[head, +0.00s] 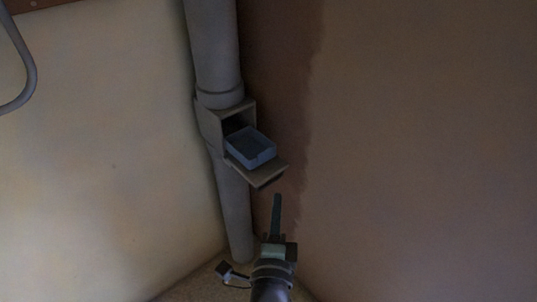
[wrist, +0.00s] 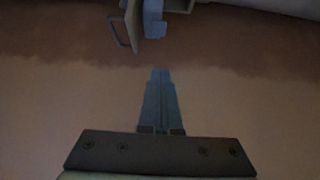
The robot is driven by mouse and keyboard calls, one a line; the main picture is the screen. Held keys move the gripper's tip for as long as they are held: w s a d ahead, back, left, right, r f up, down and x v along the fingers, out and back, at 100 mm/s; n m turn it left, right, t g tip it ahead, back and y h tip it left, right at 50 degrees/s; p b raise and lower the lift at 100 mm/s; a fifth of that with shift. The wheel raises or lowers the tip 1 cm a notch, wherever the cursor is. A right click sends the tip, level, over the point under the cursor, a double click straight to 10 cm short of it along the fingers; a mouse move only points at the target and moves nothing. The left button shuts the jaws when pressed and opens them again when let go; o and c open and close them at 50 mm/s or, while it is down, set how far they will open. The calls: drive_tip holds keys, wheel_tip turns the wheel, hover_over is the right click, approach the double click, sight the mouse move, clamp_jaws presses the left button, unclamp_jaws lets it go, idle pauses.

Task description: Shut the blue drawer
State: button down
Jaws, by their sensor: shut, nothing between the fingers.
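The blue drawer (head: 252,148) sticks out of a small beige cabinet (head: 212,127) on the corner pipe. Its open tray top shows in the head view, and part of it shows at the top of the wrist view (wrist: 154,18). A beige flap or panel (head: 262,173) juts out below the drawer; a panel with a handle (wrist: 121,30) shows beside the drawer in the wrist view. My gripper (head: 277,197) is shut and empty, below and to the right of the drawer, apart from it. In the wrist view its fingertips (wrist: 160,72) are together.
A grey vertical pipe (head: 213,45) runs above and below the cabinet in the wall corner. A pale wall (head: 100,160) stands left and a brown plaster wall (head: 420,150) right. A curved grey tube (head: 28,75) is at upper left. Space around my gripper looks clear.

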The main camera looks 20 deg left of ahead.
approach(265, 155)
drive_tip(key=w+d, duration=0.3)
drive_tip(key=w, duration=0.2)
drive_tip(key=shift+w+a+r+b, duration=0.15)
drive_tip(key=shift+w+a+b, duration=0.3)
drive_tip(key=shift+a+b, duration=0.4)
drive_tip(key=shift+w+a+r+b, duration=0.1)
drive_tip(key=shift+w+a+b, duration=0.3)
drive_tip(key=shift+a+b, duration=0.4)
drive_tip(key=shift+a, duration=0.1)
drive_tip(key=shift+w+a+f+b, duration=0.25)
drive_tip(key=shift+w+a+b, duration=0.2)
drive_tip(key=shift+b, duration=0.75)
drive_tip(key=w+a+b, duration=0.1)
drive_tip(key=a+b, duration=0.1)
drive_tip(key=b, duration=0.1)
drive_tip(key=w+a+b, duration=0.2)
drive_tip(key=a+b, duration=0.1)
drive_tip(key=b, duration=0.1)
drive_tip(key=w+a+b, duration=0.1)
drive_tip(key=a+b, duration=0.1)
drive_tip(key=b, duration=0.2)
drive_tip(key=shift+w+a, duration=0.15)
drive_tip(key=shift+w, duration=0.15)
drive_tip(key=shift+w+a+r+b, duration=0.15)
drive_tip(key=shift+w+a+b, duration=0.15)
drive_tip(key=shift+a+b, duration=0.15)
drive_tip(key=shift+a+r, duration=0.15)
drive_tip(key=shift+r, duration=0.1)
